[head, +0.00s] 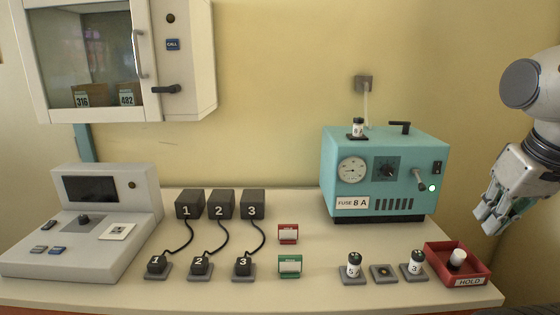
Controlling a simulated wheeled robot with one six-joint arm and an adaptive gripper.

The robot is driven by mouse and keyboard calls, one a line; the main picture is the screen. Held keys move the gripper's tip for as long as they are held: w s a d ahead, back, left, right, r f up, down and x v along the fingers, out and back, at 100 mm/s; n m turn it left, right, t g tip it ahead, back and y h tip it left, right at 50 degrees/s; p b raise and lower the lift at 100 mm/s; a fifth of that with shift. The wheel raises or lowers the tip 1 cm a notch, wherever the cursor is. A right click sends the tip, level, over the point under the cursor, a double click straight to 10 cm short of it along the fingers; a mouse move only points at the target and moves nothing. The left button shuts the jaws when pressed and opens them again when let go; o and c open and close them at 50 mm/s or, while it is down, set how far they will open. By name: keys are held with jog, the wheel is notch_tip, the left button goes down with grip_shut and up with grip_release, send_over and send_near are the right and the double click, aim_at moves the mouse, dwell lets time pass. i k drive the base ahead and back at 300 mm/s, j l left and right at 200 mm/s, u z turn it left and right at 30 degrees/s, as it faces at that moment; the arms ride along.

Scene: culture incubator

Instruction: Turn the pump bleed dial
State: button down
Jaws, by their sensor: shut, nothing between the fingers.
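The teal pump box (342,205) stands at the back right of the bench. Its front carries a round gauge (352,170), a black dial (387,171) on a dark plate, and a grey lever (419,181) beside a small white light (432,188). No label marks any of these as the bleed dial; the black dial is the only dial-like knob on the box. My gripper (486,227) is shut and empty. It hangs to the right of the pump box, pointing down, apart from it and above the red tray.
A red HOLD tray (483,273) holds a white-capped piece at the front right. Several small stands with numbered pieces line the bench front. Black boxes with cables (189,205) and a grey console (140,190) stand left. A white cabinet (185,60) hangs upper left.

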aim_at(387, 170)
jog(key=k+j+z, duration=0.1)
jog(key=j+z, duration=0.25)
jog(key=k+j+z, duration=0.15)
jog(key=z, duration=0.25)
jog(key=k+j+z, duration=0.2)
jog(key=z, duration=0.15)
